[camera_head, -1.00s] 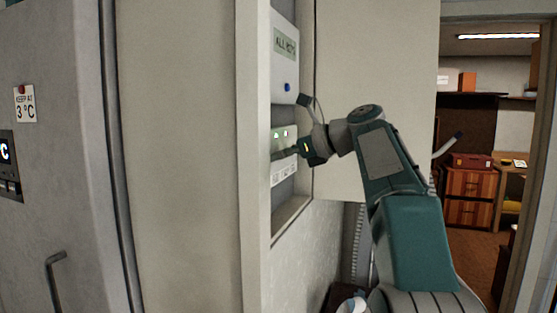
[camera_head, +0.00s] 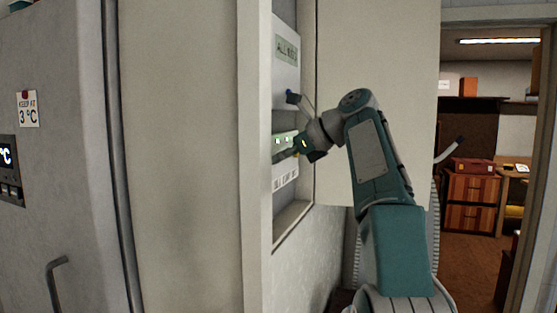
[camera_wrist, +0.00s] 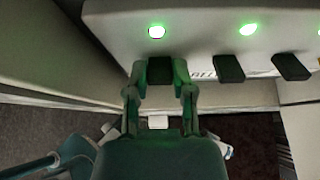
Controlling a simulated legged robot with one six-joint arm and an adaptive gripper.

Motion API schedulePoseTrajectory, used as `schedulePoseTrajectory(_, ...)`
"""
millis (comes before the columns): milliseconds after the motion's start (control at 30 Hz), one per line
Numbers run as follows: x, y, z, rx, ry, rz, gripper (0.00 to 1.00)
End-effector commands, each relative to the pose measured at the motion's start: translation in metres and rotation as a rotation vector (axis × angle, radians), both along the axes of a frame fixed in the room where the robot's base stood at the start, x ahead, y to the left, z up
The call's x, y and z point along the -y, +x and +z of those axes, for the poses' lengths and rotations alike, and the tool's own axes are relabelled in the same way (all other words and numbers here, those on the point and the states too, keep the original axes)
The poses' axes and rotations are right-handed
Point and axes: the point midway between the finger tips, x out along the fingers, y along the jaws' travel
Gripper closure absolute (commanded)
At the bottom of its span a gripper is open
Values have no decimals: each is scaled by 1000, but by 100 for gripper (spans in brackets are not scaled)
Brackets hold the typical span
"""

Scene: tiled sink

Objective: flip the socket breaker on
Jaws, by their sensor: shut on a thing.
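The breaker panel (camera_head: 285,172) is set in a recess in the wall, with a row of green lights that also shows lit in the wrist view (camera_wrist: 247,30). My gripper (camera_head: 292,151) reaches it from the right. In the wrist view my gripper (camera_wrist: 160,70) is shut on the leftmost black breaker lever in sight (camera_wrist: 160,72), below a lit green light (camera_wrist: 156,32). Two more black levers, a middle one (camera_wrist: 229,68) and a right one (camera_wrist: 291,67), stand free to the right. The label strip is too small to read, so I cannot tell which lever is the socket breaker.
A white box with a green label (camera_head: 287,50) is above the breaker row. The recess frame (camera_head: 256,160) stands close left of my gripper. A pale panel (camera_head: 375,60) is behind my arm. A grey fridge-like cabinet (camera_head: 60,190) stands far left.

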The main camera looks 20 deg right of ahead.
Motion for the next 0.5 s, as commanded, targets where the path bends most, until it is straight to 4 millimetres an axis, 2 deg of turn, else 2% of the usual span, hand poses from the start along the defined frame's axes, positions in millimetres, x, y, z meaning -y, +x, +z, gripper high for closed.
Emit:
schedulePoseTrajectory(200, 0, 1, 1, 6, 1, -3, 100)
schedulePoseTrajectory(233, 0, 1, 1, 6, 1, -3, 55)
schedulePoseTrajectory(267, 0, 1, 1, 6, 1, -3, 42)
schedulePoseTrajectory(300, 0, 1, 1, 5, 2, -2, 34)
schedulePoseTrajectory(500, 0, 1, 0, 2, 1, -1, 34)
